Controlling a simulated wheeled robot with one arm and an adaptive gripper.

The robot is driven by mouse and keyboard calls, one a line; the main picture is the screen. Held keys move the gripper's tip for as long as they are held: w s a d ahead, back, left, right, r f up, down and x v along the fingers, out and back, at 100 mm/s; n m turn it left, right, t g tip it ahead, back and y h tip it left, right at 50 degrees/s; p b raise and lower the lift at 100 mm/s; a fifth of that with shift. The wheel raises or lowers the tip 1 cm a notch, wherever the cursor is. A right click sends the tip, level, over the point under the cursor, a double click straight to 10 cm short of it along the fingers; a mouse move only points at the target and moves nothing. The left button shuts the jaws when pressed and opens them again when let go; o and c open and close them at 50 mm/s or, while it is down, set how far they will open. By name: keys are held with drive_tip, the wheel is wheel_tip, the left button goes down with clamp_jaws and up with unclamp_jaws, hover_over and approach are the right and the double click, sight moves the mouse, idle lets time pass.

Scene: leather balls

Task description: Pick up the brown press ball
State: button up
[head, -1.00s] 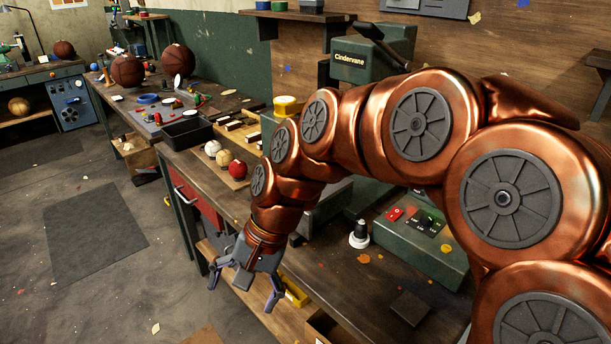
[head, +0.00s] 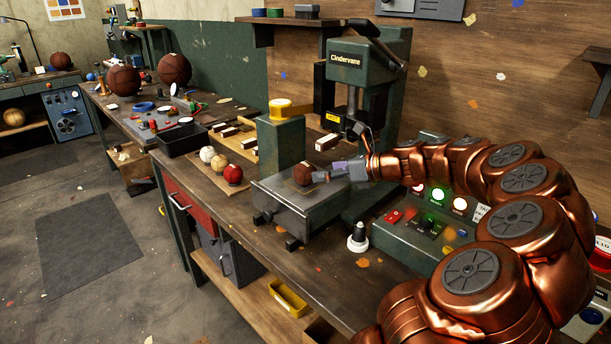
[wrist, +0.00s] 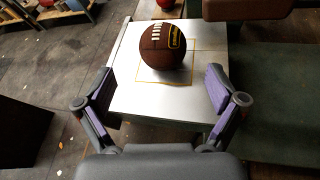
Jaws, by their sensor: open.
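The brown press ball (head: 303,174) rests on the grey metal plate (head: 322,205) of the press in the head view. In the wrist view the ball (wrist: 163,46) shows white laces and a yellow label, and sits inside a yellow square outline on the plate (wrist: 120,95). My gripper (head: 322,176) is at the right side of the ball in the head view. In the wrist view my gripper (wrist: 160,92) is open, with its purple-padded fingers spread to either side and the ball ahead of them. Nothing is between the fingertips.
The green press (head: 375,90) stands behind the plate, with a green post (head: 281,143) to its left. White, tan and red balls (head: 220,163) lie on a board to the left. A control box (head: 425,213) with lit buttons is at the right, beside a small black-and-white knob (head: 358,238).

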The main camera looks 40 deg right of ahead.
sight(306, 173)
drive_tip(key=shift+x, duration=1.5)
drive_tip(key=shift+d+p+x, duration=0.2)
drive_tip(key=shift+p+x, duration=0.35)
drive_tip(key=shift+x, duration=1.65)
drive_tip(key=shift+w, duration=0.1)
drive_tip(key=c, duration=1.4)
